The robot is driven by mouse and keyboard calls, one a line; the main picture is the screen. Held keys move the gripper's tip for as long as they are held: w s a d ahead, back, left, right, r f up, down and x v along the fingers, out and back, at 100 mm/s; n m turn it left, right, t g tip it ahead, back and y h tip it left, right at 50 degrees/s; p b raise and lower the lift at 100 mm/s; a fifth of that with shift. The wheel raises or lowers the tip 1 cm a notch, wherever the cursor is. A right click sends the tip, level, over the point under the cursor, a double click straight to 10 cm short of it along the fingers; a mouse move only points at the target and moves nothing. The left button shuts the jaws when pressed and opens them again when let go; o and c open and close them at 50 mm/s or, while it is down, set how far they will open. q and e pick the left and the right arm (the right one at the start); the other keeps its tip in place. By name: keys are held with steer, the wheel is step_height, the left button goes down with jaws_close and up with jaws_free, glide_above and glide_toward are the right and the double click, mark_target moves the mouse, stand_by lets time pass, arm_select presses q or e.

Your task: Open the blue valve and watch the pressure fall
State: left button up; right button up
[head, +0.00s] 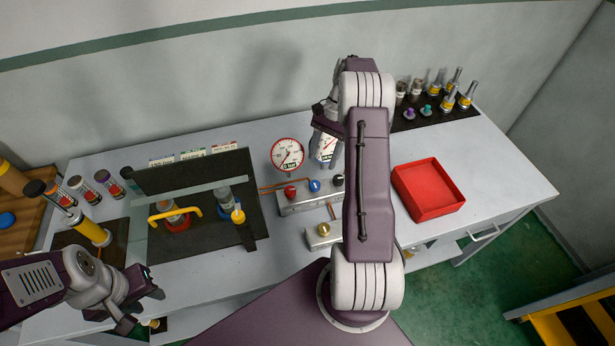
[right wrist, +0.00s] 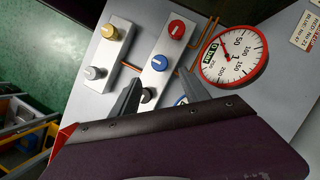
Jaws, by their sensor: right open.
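The blue valve (head: 314,185) sits between a red valve (head: 290,192) and a black knob (head: 338,180) on a grey manifold block (head: 300,203). In the right wrist view the blue valve (right wrist: 160,62) shows just beyond my fingertips, with a pale mark across it. My right gripper (head: 327,160) is open and empty above the back of the block; its fingers (right wrist: 164,76) point toward the blue valve, apart from it. A red-rimmed gauge (head: 287,155) is in full view. A blue-rimmed gauge (head: 326,150) is mostly hidden behind my right gripper. My left gripper (head: 142,311) is open and empty at the lower left.
A small block with a brass knob (head: 324,231) stands in front of the manifold. A red tray (head: 428,189) lies to the right, and a black rack of bottles (head: 436,113) behind it. A dark stand with a clear shield (head: 200,203) is on the left. Copper pipes join the blocks.

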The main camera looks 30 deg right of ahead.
mark_target(315, 183)
steer(key=p+x, duration=0.1)
steer(key=x, duration=0.8)
steer(key=shift+s+p, duration=0.1)
steer(key=shift+p, duration=0.3)
jaws_close()
